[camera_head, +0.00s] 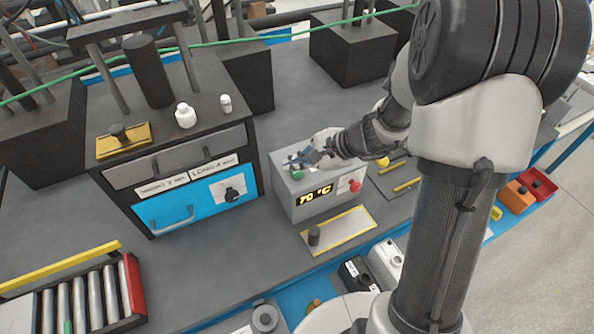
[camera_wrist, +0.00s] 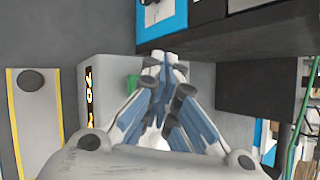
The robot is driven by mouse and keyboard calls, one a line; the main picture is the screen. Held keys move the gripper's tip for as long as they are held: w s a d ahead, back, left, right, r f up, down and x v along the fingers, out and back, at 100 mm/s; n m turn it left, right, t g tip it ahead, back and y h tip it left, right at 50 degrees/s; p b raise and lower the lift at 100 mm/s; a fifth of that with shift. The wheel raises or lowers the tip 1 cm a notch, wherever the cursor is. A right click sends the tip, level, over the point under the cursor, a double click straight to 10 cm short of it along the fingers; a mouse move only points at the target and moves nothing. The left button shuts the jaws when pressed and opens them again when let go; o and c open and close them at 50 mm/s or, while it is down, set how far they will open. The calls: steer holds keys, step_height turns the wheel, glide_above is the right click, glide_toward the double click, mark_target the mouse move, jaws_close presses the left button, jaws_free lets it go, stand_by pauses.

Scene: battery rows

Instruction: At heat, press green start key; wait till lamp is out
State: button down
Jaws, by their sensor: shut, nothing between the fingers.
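A grey box (camera_head: 293,207) on the bench has a dark display (camera_head: 314,195) with orange digits that look like 70 °C. A green key (camera_head: 297,175) sits at its upper left and a red knob (camera_head: 355,186) at its right. My gripper (camera_head: 297,160) is shut and empty, just above the box top behind the green key, apart from it as far as I can tell. In the wrist view, the shut fingers (camera_wrist: 164,58) point past the green key (camera_wrist: 132,79), which shows beside them. I cannot make out a lit lamp; the fingers hide part of the box top.
A drawer cabinet (camera_head: 180,185) with a blue lower drawer stands left of the box. A yellow-edged plate (camera_head: 345,232) with a dark peg lies in front. A roller rack (camera_head: 75,308) is at lower left. Bare bench lies between rack and box.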

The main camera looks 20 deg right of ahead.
mark_target(296, 175)
steer(key=shift+f+b, duration=0.45)
steer(key=shift+b, duration=0.05)
steer(key=shift+f+b, duration=0.4)
steer(key=shift+b, duration=0.1)
stand_by(0.5)
steer(key=shift+r, duration=0.1)
steer(key=shift+r+p, duration=0.6)
steer(key=shift+r, duration=0.15)
steer(key=shift+r+p, duration=1.85)
steer(key=shift+r, duration=0.75)
steer(key=shift+f, duration=0.1)
